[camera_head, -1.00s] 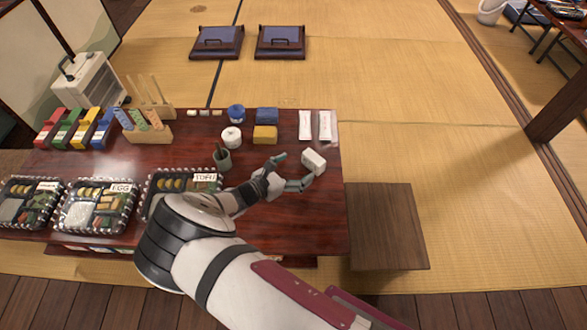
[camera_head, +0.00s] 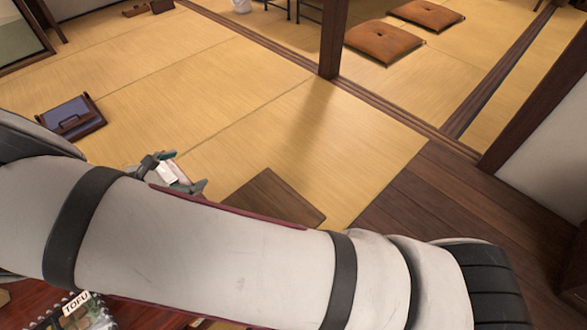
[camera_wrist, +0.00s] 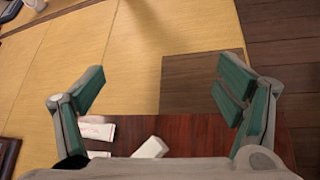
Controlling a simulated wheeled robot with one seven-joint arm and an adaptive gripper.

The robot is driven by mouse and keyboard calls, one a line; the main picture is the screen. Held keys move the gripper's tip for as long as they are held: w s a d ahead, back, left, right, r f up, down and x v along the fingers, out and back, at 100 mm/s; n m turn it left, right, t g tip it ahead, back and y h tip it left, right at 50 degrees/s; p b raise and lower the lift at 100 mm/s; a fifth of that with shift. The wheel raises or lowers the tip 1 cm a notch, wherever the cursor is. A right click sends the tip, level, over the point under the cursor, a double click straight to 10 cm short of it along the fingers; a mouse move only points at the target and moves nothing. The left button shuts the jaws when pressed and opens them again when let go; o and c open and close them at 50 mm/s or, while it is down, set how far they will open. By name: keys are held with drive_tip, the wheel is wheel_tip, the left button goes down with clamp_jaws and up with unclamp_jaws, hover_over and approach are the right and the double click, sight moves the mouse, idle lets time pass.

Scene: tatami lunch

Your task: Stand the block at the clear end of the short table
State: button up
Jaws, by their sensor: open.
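The white block (camera_wrist: 152,148) lies on the reddish-brown table (camera_wrist: 190,130), low in the wrist view and partly cut off by my gripper's body. My gripper (camera_wrist: 160,92) is open with its teal-padded fingers spread wide and nothing held between them. In the head view my gripper (camera_head: 178,173) shows beyond my forearm, with a white patch between its fingers that I cannot identify. A plain, bare dark brown low surface (camera_wrist: 200,85) adjoins the reddish table; it also shows in the head view (camera_head: 268,198), partly behind my arm.
White packets (camera_wrist: 97,132) lie left of the block. My forearm hides most of the reddish table. Tatami, a wooden post (camera_head: 333,40) and orange cushions (camera_head: 384,41) lie beyond.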

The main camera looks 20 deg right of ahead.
drive_tip(key=s+d+r+m+g+y, duration=0.1)
drive_tip(key=s+d+r+m+g, duration=0.25)
drive_tip(key=d+r, duration=0.4)
drive_tip(key=s+d+r+m+g+y, duration=0.1)
drive_tip(key=s+d+r+m+g, duration=0.1)
drive_tip(key=d+r+m, duration=0.45)
drive_tip(key=s+d+r+m+g+y, duration=0.1)
drive_tip(key=s+d+r+m+g, duration=0.15)
drive_tip(key=d+r, duration=0.6)
drive_tip(key=s+d+r+m+y, duration=0.2)
drive_tip(key=s+d+r+m, duration=0.15)
drive_tip(key=s+d, duration=0.4)
drive_tip(key=s+d+m+y, duration=0.2)
drive_tip(key=s+m, duration=0.4)
drive_tip(key=s, duration=1.3)
drive_tip(key=shift+r+m+y, duration=0.4)
drive_tip(key=shift+y, duration=0.4)
drive_tip(key=shift+s, duration=0.1)
